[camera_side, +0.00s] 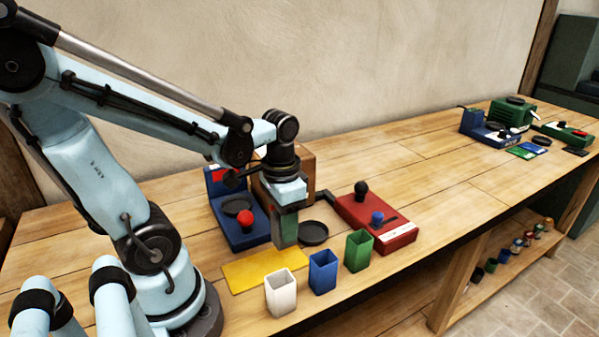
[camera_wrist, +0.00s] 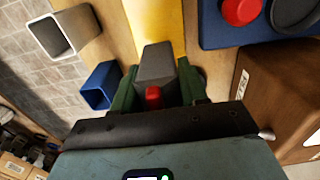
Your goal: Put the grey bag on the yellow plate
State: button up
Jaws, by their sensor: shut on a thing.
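My gripper (camera_side: 285,232) points down near the right far edge of the yellow plate (camera_side: 262,265) in the side view. In the wrist view, its green fingers (camera_wrist: 157,88) are shut on the grey bag (camera_wrist: 155,62), a grey block-like thing with a small red part at its near end. The flat yellow plate (camera_wrist: 155,20) shows just beyond the bag in the wrist view. In the side view the bag is mostly hidden by the fingers, and I cannot tell whether it touches the plate or the table.
White (camera_side: 281,293), blue (camera_side: 323,272) and green (camera_side: 358,250) open bins stand along the front edge. A blue machine (camera_side: 240,232) with a red knob, a brown box (camera_side: 300,170), a dark round dish (camera_side: 314,232) and a red machine (camera_side: 378,222) stand close by.

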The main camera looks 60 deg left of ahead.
jog(key=shift+f, duration=2.05)
jog(key=o, duration=1.1)
jog(key=shift+f, duration=0.15)
jog(key=shift+r, duration=6.05)
jog(key=w+d+f+t, duration=0.1)
jog(key=w+d+t, duration=0.4)
jog(key=t, duration=0.2)
jog(key=shift+w+d+f, duration=0.15)
jog(key=shift+w+d, duration=0.05)
jog(key=shift+w, duration=0.15)
